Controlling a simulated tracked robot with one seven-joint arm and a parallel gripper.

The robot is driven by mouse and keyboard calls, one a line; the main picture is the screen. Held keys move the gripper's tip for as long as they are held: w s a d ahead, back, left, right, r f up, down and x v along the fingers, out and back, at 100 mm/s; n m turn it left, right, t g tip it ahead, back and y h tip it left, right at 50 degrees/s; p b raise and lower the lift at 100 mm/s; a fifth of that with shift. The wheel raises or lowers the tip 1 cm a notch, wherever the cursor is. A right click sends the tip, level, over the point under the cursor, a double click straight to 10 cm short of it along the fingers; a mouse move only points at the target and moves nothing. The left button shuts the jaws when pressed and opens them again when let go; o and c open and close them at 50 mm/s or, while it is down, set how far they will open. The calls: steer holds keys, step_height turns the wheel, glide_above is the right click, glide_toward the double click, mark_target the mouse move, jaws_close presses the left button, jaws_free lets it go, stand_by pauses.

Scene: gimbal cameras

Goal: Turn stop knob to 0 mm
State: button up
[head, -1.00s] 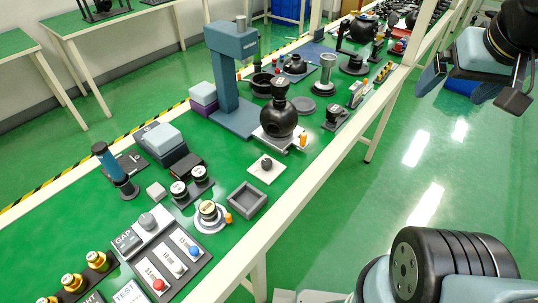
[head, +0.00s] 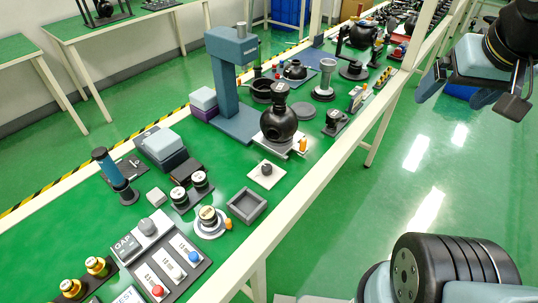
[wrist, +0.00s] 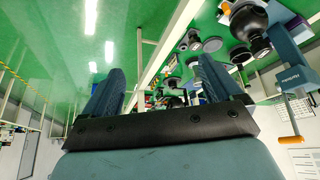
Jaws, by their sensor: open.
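My gripper (head: 472,92) is at the upper right in the head view, over the aisle and away from the bench. In the wrist view, my gripper (wrist: 160,66) has its two blue-grey fingers wide apart with nothing between them. A dark knob (head: 266,169) sits on a small white square plate near the bench's front edge. A grey knob (head: 148,227) sits on a dark panel marked GAP, at the lower left. I cannot tell from any readable label which is the stop knob, and no mm scale is legible.
The green floor (head: 330,230) is clear along the bench's right side.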

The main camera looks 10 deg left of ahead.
steer(key=shift+w+a, duration=0.1)
steer(key=shift+c, duration=0.8)
steer(key=shift+n+g+y, duration=0.3)
steer(key=shift+n+g, duration=0.4)
steer(key=shift+g, duration=0.1)
steer(key=w+a, duration=0.2)
steer(key=w+a+f, duration=0.1)
steer(key=w+a, duration=0.1)
steer(key=w+a+f, duration=0.1)
steer(key=w+a, duration=0.1)
steer(key=shift+w+f, duration=0.25)
steer(key=shift+w, duration=0.05)
steer(key=c, duration=0.4)
steer(key=n+g, duration=0.4)
glide_above(267, 166)
step_height(267, 166, down, 19)
step_height(267, 166, down, 13)
steer(key=shift+s+f, duration=0.1)
steer(key=c, duration=1)
